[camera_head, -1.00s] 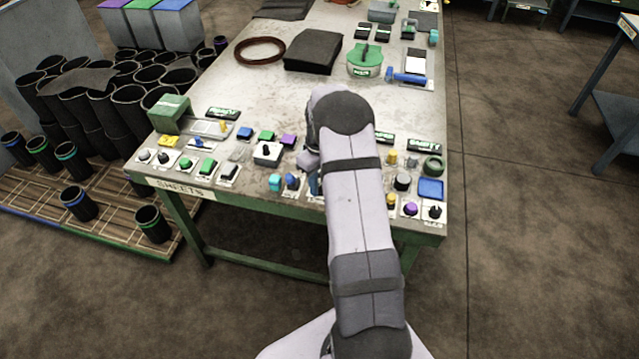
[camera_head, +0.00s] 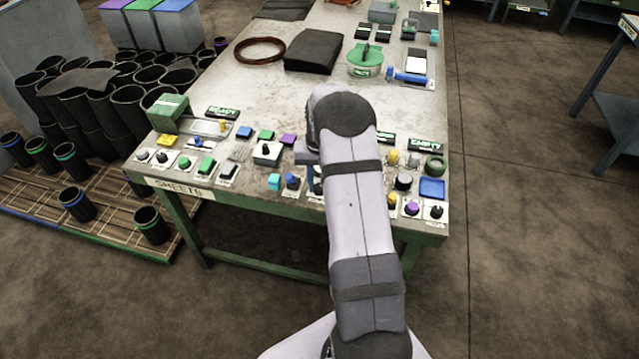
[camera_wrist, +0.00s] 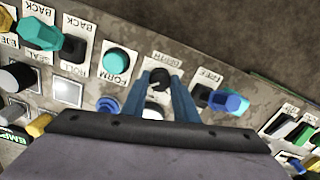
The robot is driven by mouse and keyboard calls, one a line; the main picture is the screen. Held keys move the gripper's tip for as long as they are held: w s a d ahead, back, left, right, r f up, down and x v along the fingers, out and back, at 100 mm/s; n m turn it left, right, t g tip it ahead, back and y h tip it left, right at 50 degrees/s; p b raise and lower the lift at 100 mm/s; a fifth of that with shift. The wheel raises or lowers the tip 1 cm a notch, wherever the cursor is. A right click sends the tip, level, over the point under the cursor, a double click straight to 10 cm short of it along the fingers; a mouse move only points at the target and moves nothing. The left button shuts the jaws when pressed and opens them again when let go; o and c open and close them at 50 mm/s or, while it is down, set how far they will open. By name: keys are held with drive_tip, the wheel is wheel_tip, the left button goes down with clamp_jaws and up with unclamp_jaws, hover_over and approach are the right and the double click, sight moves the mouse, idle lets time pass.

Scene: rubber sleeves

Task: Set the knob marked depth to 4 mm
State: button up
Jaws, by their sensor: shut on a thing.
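The knob marked depth (camera_wrist: 160,75) is a small black knob on a white plate in the wrist view. Its label above it appears upside down, and the marks of its scale are too small to read. My gripper (camera_wrist: 158,83) has its two blue fingers on either side of this knob and is shut on it. In the head view my arm covers most of the gripper and the knob, with a bit of blue finger showing left of the arm.
In the wrist view, a teal button marked form (camera_wrist: 116,62) is left of the knob and a blue knob (camera_wrist: 229,101) is right of it. Several other controls line the table's front edge. The table (camera_head: 300,90) has clear room behind them.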

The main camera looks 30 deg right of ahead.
drive_tip(key=shift+m, duration=0.8)
drive_tip(key=o, duration=1.1)
drive_tip(key=shift+c, duration=0.2)
drive_tip(key=shift+r, duration=0.15)
drive_tip(key=shift+r+b, duration=1.05)
drive_tip(key=shift+r, duration=2.5)
drive_tip(key=shift+w, duration=0.1)
